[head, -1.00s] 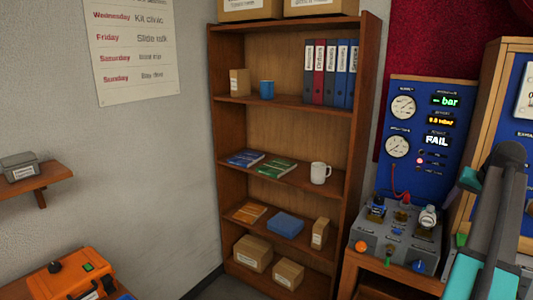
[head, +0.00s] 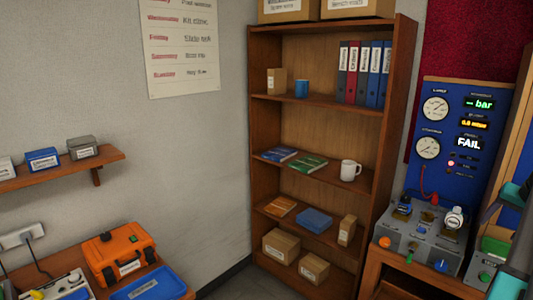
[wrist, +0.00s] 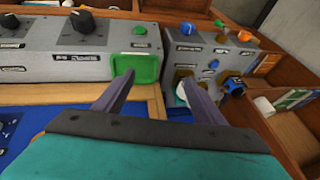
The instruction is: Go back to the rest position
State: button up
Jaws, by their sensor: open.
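My gripper (wrist: 157,95) shows in the wrist view with its two grey fingers apart and nothing between them. Beyond the fingertips are a grey unit with a green square part (wrist: 136,69) and a grey bench box (wrist: 205,55) with coloured knobs. In the head view part of my arm shows at the right edge; the gripper's fingers are not visible there. The testbench panel (head: 465,96) stands at the right with two gauges, a "bar" display and a "FAIL" display. Its grey control box (head: 425,228) sits in front of it.
A wooden bookshelf (head: 258,150) with binders, books, a white mug (head: 350,170) and boxes stands at the centre. An orange case (head: 119,252) and a blue tray (head: 148,286) are at lower left. A wall shelf (head: 70,168) holds small boxes.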

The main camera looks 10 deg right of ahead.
jog(key=w+a+f+n+g+y, duration=0.1)
jog(key=w+a+f+n, duration=0.1)
jog(key=w+a+f, duration=0.75)
jog(key=w+a+f+n+y, duration=0.1)
jog(key=w+a+f, duration=0.5)
jog(key=a+f, duration=0.55)
jog(key=a+f+n+g, duration=0.15)
jog(key=a+f, duration=0.35)
jog(key=a, duration=0.5)
jog(key=a+f+n, duration=0.2)
jog(key=a+f, duration=0.3)
jog(key=a, duration=0.5)
jog(key=a+f+n+g, duration=0.1)
jog(key=a+f, duration=0.5)
jog(key=a, duration=0.3)
jog(key=s+a+f+n+g, duration=0.15)
jog(key=s+a+f, duration=0.25)
jog(key=a, duration=0.4)
jog(key=s+a+f+n, duration=0.2)
jog(key=s+a+f, duration=0.15)
jog(key=a, duration=0.45)
jog(key=s+f+g, duration=0.2)
jog(key=s+f, duration=0.7)
jog(key=s, duration=0.3)
jog(key=s+f+g, duration=0.3)
jog(key=s+f, duration=0.7)
jog(key=s, duration=0.3)
jog(key=shift+s, duration=0.25)
jog(key=shift+w+d, duration=0.1)
